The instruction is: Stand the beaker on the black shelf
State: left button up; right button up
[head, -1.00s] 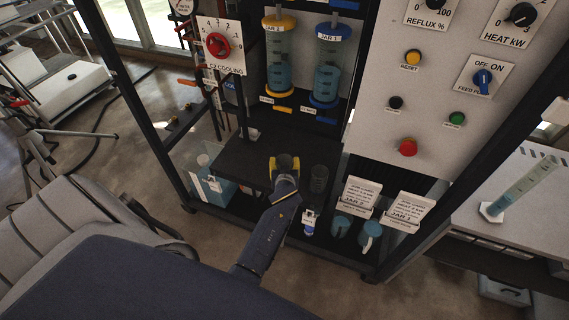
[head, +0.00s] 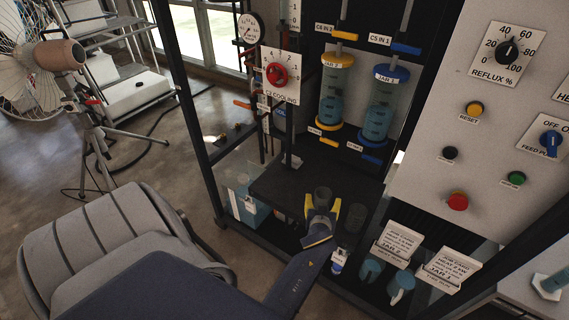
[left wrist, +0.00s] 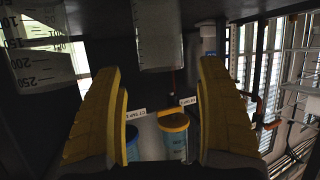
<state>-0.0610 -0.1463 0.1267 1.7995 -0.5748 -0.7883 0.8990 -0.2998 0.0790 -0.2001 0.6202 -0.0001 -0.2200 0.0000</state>
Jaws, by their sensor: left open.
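A clear grey beaker (head: 322,194) stands upright on the black shelf (head: 281,184), near its front edge. My left gripper (head: 322,208) is open, its yellow fingers close to this beaker. In the left wrist view, which looks upside down, the beaker (left wrist: 158,38) is just past and between the spread fingertips (left wrist: 163,78); I see no finger touching it. A second clear beaker (head: 353,217) is to the right in the head view; a graduated one shows at the left wrist view's upper left (left wrist: 35,60). My right gripper is out of view.
Jar 2 (head: 335,98) with a yellow cap and jar 1 (head: 382,106) with a blue cap are mounted behind the shelf. Blue mugs (head: 402,284) and cards (head: 397,243) are at the lower right. Dark frame posts (head: 190,110) border the rack. The shelf's left part is bare.

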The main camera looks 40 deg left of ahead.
pick_arm(q)
jog(key=s+d+f+m+t+h, duration=0.2)
jog(key=d+f+m+h, duration=0.35)
jog(key=d, duration=0.55)
jog(key=s+f, duration=0.1)
jog(key=f, duration=0.2)
jog(key=s+d+f+m+g+h, duration=0.1)
jog(key=s+f, duration=0.1)
jog(key=f, duration=0.2)
jog(key=s+f+m+g, duration=0.1)
jog(key=s+f, duration=0.1)
jog(key=f, duration=0.2)
jog(key=shift+s+d+f+h, duration=0.1)
jog(key=shift+d+f+h, duration=0.15)
jog(key=shift+d, duration=0.15)
jog(key=s+f+m+g, duration=0.2)
jog(key=s+f+g, duration=0.4)
jog(key=s+f, duration=1.75)
jog(key=s+a+f+g, duration=0.2)
jog(key=s+f, duration=0.2)
jog(key=s, duration=0.7)
jog(key=s+a+f+g, duration=0.2)
jog(key=s+f, duration=0.2)
jog(key=s, duration=0.6)
jog(key=shift+s+a+m, duration=0.15)
jog(key=shift+s+m, duration=0.2)
jog(key=shift+m, duration=0.1)
